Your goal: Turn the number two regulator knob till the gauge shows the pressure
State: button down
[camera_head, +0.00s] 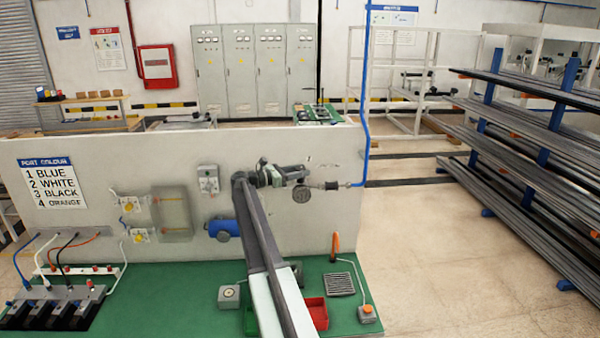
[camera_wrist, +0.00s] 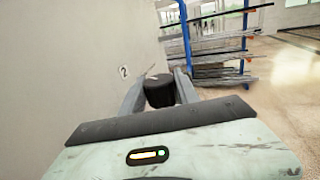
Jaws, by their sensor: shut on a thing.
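The regulator knob (camera_wrist: 159,92) is a black round knob on the pale wall panel, beside a plate marked 2 (camera_wrist: 123,72). My gripper (camera_wrist: 163,80) has one finger on each side of the knob and is shut on it. In the head view my gripper (camera_head: 300,173) is against the panel's right part, and the knob cannot be made out there. A small round gauge (camera_head: 302,194) sits just below the gripper. Its needle and reading are too small to tell.
A blue hose (camera_head: 365,130) rises at the panel's right end. A blue cylinder (camera_head: 224,228) and grey box (camera_head: 208,179) are on the panel left of my arm. A red bin (camera_head: 316,312) stands on the green bench (camera_head: 170,290). Pipe racks (camera_head: 530,150) stand right.

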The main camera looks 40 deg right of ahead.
jog(key=c, duration=0.9)
grip_release()
jog(key=v, duration=0.8)
jog(key=shift+d, duration=0.1)
